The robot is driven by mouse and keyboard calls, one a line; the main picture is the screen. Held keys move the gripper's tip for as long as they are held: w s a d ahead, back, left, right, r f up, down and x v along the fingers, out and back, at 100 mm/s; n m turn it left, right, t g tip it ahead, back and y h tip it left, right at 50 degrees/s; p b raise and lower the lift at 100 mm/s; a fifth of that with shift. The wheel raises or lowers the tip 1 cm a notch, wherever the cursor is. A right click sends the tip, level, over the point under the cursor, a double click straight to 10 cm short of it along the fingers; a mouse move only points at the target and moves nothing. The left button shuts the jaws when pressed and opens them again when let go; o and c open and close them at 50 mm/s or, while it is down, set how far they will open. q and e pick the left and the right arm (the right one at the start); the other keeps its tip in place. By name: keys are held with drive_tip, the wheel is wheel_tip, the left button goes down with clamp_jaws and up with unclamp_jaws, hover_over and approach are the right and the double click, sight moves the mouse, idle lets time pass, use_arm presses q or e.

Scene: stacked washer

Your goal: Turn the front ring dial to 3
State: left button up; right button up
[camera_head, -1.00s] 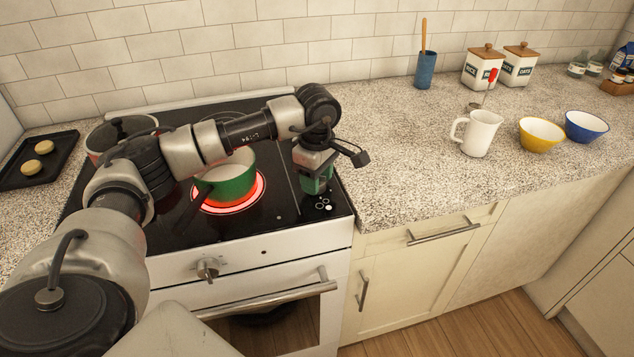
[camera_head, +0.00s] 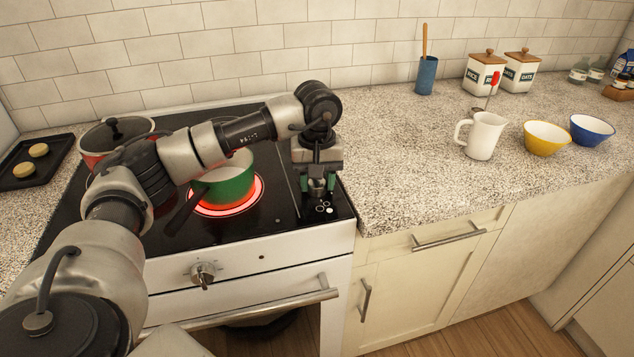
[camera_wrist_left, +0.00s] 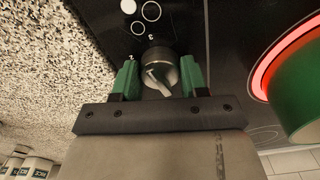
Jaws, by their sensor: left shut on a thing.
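A metal dial (camera_head: 317,187) stands on the black cooktop (camera_head: 272,222) at its front right. My left gripper (camera_wrist_left: 158,76) is over it from above. Its two green fingers are on either side of the dial (camera_wrist_left: 157,68) and shut on it. The wrist view shows the dial's raised ridge slanting. A small white mark that looks like a 3 (camera_wrist_left: 151,37) lies just beyond the dial, near white circle marks (camera_wrist_left: 151,12). My right gripper is not in view.
A green pot (camera_head: 230,187) stands on a glowing red ring (camera_head: 258,200) left of the gripper. A red pot (camera_head: 92,160) is at the back left. The speckled counter (camera_head: 400,175) right of the cooktop is clear; a white pitcher (camera_head: 484,137) stands further right.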

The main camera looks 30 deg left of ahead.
use_arm(q)
drive_tip(key=shift+w+a+r+m, duration=0.1)
drive_tip(key=shift+r+m, duration=0.05)
drive_tip(key=shift+m, duration=0.95)
drive_tip(key=o, duration=0.9)
wheel_tip(320, 180, up, 11)
drive_tip(key=shift+f, duration=0.15)
drive_tip(key=shift+f, duration=0.1)
